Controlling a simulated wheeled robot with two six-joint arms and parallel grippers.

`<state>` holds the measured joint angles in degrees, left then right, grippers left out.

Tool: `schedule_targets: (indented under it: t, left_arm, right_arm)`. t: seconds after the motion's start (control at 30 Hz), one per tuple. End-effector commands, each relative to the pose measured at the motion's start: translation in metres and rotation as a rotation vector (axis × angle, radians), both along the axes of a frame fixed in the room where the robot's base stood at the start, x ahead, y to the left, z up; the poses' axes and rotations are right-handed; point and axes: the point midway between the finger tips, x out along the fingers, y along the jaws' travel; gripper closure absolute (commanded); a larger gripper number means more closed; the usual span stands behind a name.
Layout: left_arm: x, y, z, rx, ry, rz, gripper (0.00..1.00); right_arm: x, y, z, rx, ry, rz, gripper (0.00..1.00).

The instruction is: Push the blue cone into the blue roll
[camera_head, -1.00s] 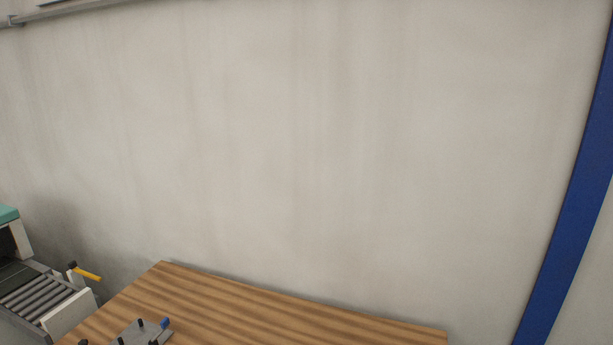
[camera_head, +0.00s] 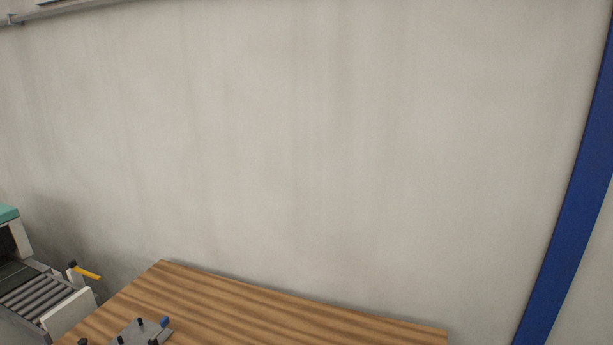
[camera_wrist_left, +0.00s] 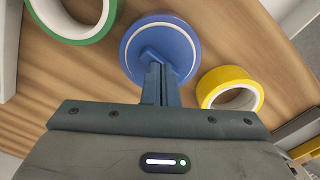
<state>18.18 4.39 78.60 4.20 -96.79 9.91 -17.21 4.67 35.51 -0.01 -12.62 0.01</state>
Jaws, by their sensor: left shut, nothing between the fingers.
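The blue roll (camera_wrist_left: 128,46) lies flat on the wooden table in the left wrist view, with a thin white ring on its top. A blue round face, which looks like the blue cone (camera_wrist_left: 178,44), fills the space inside the white ring. How deep it sits I cannot tell. My left gripper (camera_wrist_left: 154,62) is shut and empty, with its fingertips over the middle of the blue face. Whether they touch it is unclear, and they hide part of it. My right gripper is in neither view.
A green roll (camera_wrist_left: 104,20) lies at upper left and a yellow roll (camera_wrist_left: 209,90) at right in the wrist view. In the head view, a grey fixture (camera_head: 128,335) with dark pegs stands on the table (camera_head: 260,308). A roller conveyor (camera_head: 35,296) is at far left.

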Motion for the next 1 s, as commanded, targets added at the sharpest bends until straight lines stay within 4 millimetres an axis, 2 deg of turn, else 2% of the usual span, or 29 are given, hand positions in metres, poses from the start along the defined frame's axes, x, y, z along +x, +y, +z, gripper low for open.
schedule_targets:
  t: [0.17,0.5,1.0]
  left_arm:
    - [0.000,0.000,0.002,0.000,0.000,0.000,1.00]
    - [0.000,0.000,0.029,0.000,-0.001,0.000,1.00]
    - [0.000,0.000,0.067,0.000,0.000,0.000,1.00]
  right_arm:
    - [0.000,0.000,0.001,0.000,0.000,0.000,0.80]
    - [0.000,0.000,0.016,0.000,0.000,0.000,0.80]
    - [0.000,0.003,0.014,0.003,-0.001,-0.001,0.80]
